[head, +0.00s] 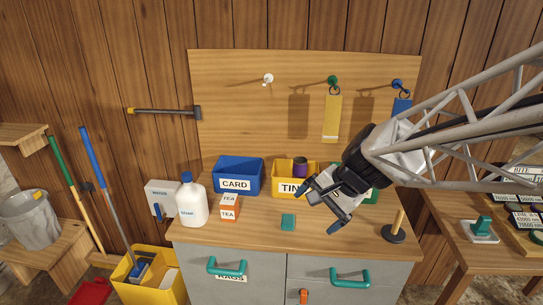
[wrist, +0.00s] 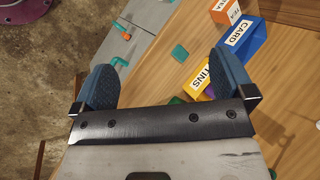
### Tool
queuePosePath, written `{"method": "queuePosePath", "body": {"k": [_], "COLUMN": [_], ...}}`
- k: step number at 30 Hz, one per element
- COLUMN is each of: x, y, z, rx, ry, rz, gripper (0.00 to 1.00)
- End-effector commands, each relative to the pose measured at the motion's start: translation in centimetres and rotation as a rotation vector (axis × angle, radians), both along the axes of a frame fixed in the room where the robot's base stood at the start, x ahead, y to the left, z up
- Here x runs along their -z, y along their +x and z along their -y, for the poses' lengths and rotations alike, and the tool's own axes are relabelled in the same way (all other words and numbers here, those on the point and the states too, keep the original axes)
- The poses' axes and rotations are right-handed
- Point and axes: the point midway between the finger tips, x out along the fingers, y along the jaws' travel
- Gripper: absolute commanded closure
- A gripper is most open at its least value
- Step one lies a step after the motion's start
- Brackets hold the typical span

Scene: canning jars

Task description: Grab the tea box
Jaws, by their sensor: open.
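The tea box (head: 229,207) is a small orange and white box, lettered TEA on its top and front faces. It stands on the wooden bench beside the white soap bottle, in front of the blue CARD bin. In the wrist view the tea box (wrist: 228,11) shows at the top right, partly cut off by the frame edge. My gripper (head: 322,208) is open and empty, above the bench to the right of the tea box and well apart from it. Its two blue fingers (wrist: 168,78) are spread wide in the wrist view.
The soap bottle (head: 193,203) stands close on the tea box's left. The CARD bin (head: 237,174) and yellow TINS bin (head: 286,187) stand behind. A wooden post (head: 397,226) stands at right. The bench front is mostly clear.

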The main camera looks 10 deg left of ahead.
Motion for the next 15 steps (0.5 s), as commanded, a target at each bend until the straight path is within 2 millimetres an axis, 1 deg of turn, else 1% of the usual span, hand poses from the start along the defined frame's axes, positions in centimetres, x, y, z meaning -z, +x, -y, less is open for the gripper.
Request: {"method": "queuePosePath", "body": {"k": [1, 9, 15], "x": [0.5, 2.7, 5.1], "y": [1.3, 7.4, 11.9], "z": [-1.0, -6.1, -9.9], "rx": [0.028, 0.216, 0.360], "ry": [0.033, 0.213, 0.334], "rz": [-0.023, -0.156, -0.265], "gripper": [0.00, 0.00, 0.00]}}
